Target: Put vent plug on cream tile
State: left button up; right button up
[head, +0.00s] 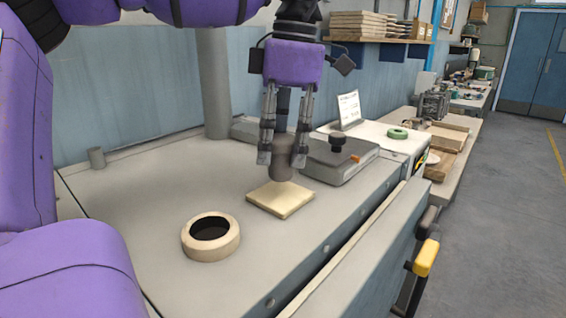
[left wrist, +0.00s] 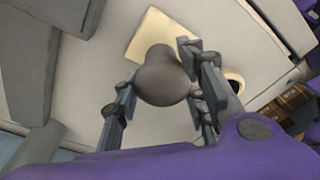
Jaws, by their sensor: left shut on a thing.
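The vent plug (head: 280,170) is a dark grey-brown piece with a rounded, wider end that faces the camera in the left wrist view (left wrist: 164,82). My left gripper (head: 283,152) is shut on it, one finger on each side, pointing down. The cream tile (head: 281,200) is a flat square on the grey worktop, also in the left wrist view (left wrist: 150,32). The plug's lower end is over or close to the tile's back part. I cannot tell whether it touches. My right gripper is not in view.
A cream ring with a dark opening (head: 211,237) sits on the worktop left of the tile. A grey box with a black knob (head: 335,158) stands close behind and right. A green ring (head: 397,133) lies farther back.

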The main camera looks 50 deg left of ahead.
aim_at(281, 160)
pick_arm(q)
notch_tip(281, 160, down, 3)
jog(key=shift+f+b, duration=0.1)
jog(key=shift+b, duration=0.2)
jog(key=o, duration=1.3)
jog(key=r+p, duration=0.1)
jog(key=r, duration=0.2)
jog(key=r+p, duration=0.1)
jog(key=r, duration=0.3)
jog(key=d+r+p, duration=0.1)
jog(key=r, duration=0.3)
jog(key=shift+w, duration=0.4)
jog(key=shift+w+r, duration=0.1)
jog(key=shift+r, duration=0.5)
